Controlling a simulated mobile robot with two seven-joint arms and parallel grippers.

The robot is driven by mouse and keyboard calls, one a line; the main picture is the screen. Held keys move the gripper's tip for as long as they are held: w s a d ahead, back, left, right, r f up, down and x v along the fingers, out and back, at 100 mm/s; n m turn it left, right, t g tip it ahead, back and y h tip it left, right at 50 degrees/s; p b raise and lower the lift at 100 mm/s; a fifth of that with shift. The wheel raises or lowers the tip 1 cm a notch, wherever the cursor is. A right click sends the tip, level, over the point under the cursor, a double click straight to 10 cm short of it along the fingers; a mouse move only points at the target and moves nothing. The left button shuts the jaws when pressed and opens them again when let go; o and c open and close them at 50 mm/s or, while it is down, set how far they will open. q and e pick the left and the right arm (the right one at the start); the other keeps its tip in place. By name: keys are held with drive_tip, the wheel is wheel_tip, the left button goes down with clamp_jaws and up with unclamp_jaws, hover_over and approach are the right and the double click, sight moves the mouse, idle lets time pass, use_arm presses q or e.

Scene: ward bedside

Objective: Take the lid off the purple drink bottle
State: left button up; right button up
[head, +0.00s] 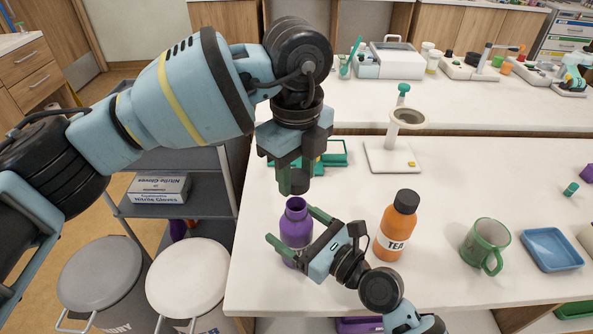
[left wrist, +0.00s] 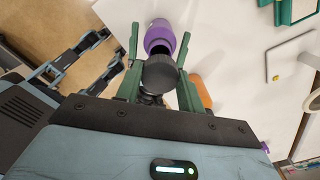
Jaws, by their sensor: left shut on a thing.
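The purple bottle (head: 296,222) stands upright on the table near its left edge, its open neck at the top. It also shows in the left wrist view (left wrist: 160,36). My left gripper (head: 294,180) is shut on the black lid (left wrist: 160,76), held apart from the bottle, above its neck. The lid also shows in the head view (head: 300,181), partly hidden by a green finger. My right gripper (head: 299,232) is low, with a green finger on either side of the bottle. I cannot tell whether those fingers press on it.
An orange tea bottle (head: 397,226) with a black cap stands just right of my right gripper. A green mug (head: 485,245) and a blue tray (head: 552,249) are farther right. A white stand (head: 394,154) is behind. Bins and a grey cart are left of the table.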

use_arm(q)
wheel_tip(320, 180, down, 2)
drive_tip(key=shift+f+b, duration=0.2)
drive_tip(key=shift+b, duration=0.3)
use_arm(e)
drive_tip(key=v, duration=1.2)
use_arm(q)
drive_tip(key=shift+w, duration=0.1)
